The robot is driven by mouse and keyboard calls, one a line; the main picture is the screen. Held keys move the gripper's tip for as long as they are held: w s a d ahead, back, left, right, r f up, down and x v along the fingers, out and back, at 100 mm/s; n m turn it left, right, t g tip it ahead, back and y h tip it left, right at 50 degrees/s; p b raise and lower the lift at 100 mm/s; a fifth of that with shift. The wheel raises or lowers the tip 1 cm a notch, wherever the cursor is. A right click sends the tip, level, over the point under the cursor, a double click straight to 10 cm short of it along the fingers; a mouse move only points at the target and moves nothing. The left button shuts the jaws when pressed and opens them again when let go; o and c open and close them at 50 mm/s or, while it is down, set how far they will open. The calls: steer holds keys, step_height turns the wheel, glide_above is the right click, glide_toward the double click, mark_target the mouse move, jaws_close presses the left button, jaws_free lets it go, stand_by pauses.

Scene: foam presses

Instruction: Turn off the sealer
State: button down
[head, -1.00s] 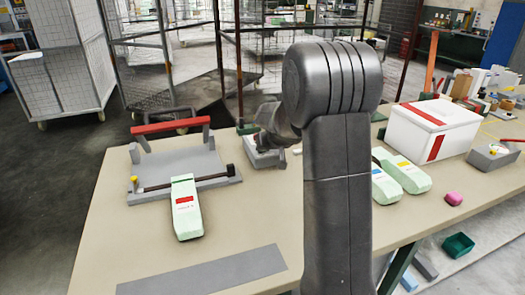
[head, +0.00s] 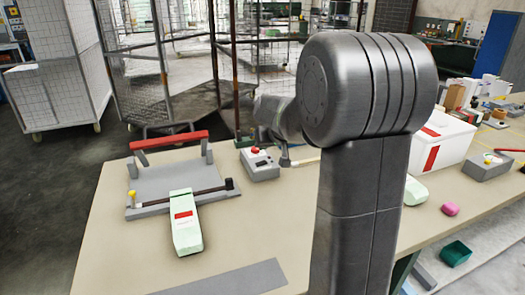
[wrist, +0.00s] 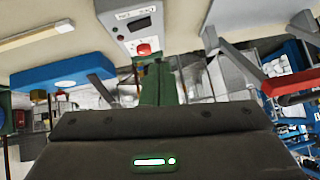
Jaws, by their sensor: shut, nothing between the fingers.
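The sealer, a grey bed with a red bar (head: 169,140) on raised arms, stands on the left of the table. A pale green packet with a red label (head: 185,225) lies at its front edge. Right of it is a grey control box (head: 262,170) with a red button (head: 254,150). The wrist view, upside down, shows the box (wrist: 130,14), its dark display and the red button (wrist: 145,49), uncovered. The red bar (wrist: 292,83) is at right there. My gripper (head: 285,158) is shut and empty, just right of the box; my arm partly hides it. Contact is not visible.
A white box with a red stripe (head: 447,140) and a pink piece (head: 450,209) are on the right of the table. A grey strip (head: 225,279) lies at the front. Wire cages (head: 140,60) stand behind. The table between packet and arm is clear.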

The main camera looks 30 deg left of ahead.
steer(key=shift+s+v, duration=0.25)
steer(key=shift+v, duration=1.25)
steer(key=shift+a, duration=0.15)
